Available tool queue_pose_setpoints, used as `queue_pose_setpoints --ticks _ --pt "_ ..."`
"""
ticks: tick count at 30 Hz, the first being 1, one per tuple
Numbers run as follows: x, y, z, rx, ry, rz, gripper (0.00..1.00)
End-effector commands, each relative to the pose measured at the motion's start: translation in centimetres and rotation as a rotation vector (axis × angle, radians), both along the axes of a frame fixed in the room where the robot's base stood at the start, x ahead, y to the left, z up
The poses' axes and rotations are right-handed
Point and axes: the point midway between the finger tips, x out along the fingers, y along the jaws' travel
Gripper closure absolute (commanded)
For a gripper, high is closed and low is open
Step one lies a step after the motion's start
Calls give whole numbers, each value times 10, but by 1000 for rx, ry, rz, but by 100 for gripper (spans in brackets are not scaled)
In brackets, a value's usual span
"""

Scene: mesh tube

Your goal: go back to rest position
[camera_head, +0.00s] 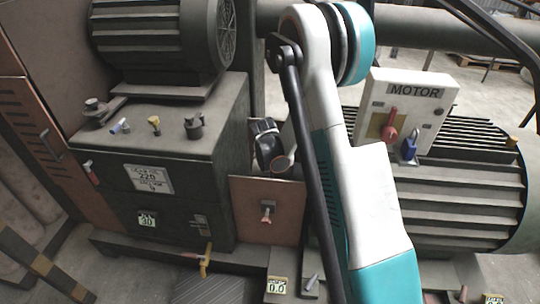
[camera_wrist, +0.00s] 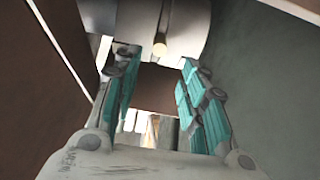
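My gripper shows in the wrist view (camera_wrist: 155,85) with its teal-padded fingers spread apart and nothing between them. Beyond the fingers is a pale grey rounded surface with a small light knob or peg (camera_wrist: 160,45). In the head view my white and teal arm reaches up through the middle of the picture. My gripper cannot be made out clearly there.
A dark cabinet (camera_head: 165,140) with labels, small valves on top and a motor housing (camera_head: 160,35) stands at left. A MOTOR switch box (camera_head: 402,105) stands at right by a ribbed motor (camera_head: 455,190). A brown panel (camera_head: 265,225) with a handle sits between.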

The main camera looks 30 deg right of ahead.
Motion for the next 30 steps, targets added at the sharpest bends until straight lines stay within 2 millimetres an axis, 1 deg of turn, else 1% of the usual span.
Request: queue_pose_setpoints --ticks 9,11,13,14,17,18,20,21,24,26,30 --pt "0 0 1 0 0 1 61" --pt "-1 2 6 1 0 6 61" --pt "-4 6 18 0 -1 18 61" --pt "-6 8 25 1 -2 24 61" --pt "-15 19 55 2 -3 57 61" --pt "-20 24 68 2 -3 72 61" --pt "-28 31 88 2 -2 96 61" --pt "-34 36 101 3 -3 109 61" --pt "-51 48 131 3 -6 148 61" --pt "-62 55 147 1 -7 172 61" --pt "-91 72 182 1 -12 225 61"
